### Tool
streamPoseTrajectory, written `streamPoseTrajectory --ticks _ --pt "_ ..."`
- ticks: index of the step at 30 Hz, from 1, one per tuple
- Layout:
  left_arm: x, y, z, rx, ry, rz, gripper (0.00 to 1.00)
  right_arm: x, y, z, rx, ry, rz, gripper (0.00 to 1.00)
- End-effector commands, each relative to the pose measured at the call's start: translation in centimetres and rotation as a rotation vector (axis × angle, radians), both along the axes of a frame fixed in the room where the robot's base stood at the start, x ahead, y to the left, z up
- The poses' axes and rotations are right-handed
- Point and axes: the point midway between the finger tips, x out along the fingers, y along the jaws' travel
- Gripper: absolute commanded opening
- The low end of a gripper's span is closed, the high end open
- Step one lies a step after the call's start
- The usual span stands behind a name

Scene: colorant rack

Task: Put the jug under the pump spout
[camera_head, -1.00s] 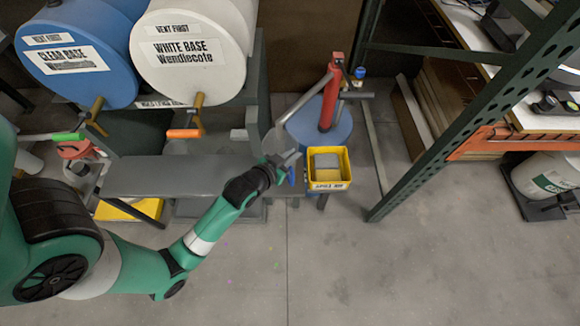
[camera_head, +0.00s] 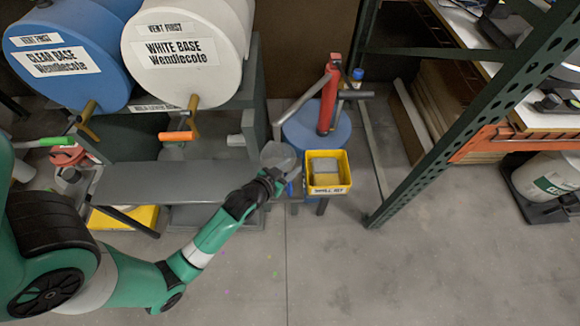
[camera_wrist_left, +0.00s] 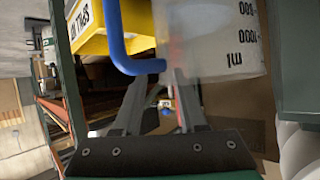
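The jug (camera_head: 279,155) is a translucent vessel with black ml markings and a blue handle. It is at the right end of the grey shelf in the head view. In the left wrist view its body (camera_wrist_left: 215,42) and blue handle (camera_wrist_left: 120,45) are close up. My left gripper (camera_head: 283,176) is right beside the handle. In the wrist view its two fingers (camera_wrist_left: 161,80) are apart, with a gap between them just below the handle's lower end. The red pump (camera_head: 328,98) stands on a blue drum (camera_head: 310,132), behind the jug to the right. My right gripper does not show.
A yellow bin (camera_head: 329,187) is close to the right of the jug. The grey shelf (camera_head: 175,182) runs left below the white (camera_head: 190,70) and blue (camera_head: 65,82) drums. A green rack post (camera_head: 425,160) stands at the right. The front floor is clear.

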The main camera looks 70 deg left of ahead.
Motion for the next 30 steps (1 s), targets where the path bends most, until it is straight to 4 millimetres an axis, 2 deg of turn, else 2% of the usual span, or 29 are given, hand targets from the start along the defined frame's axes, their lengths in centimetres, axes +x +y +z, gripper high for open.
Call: streamPoseTrajectory --ticks 6,8,15,21,25,30 --pt "0.0 0.0 0.5 0.0 0.0 0.0 0.41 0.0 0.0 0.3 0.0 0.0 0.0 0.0" --pt "-0.6 -0.3 0.7 -0.001 0.002 0.0 0.41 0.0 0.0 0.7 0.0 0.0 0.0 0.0" --pt "-4.7 -2.7 3.4 -0.001 0.004 -0.002 0.41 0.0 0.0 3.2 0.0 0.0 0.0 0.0" --pt "-8.0 -4.7 5.1 0.0 0.002 -0.003 0.41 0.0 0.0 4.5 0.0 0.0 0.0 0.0" --pt "-9.1 -5.3 5.6 0.001 0.002 -0.002 0.41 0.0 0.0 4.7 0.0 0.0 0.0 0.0" --pt "-9.3 -5.4 5.7 0.0 -0.001 0.0 0.41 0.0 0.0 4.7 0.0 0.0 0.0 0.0"
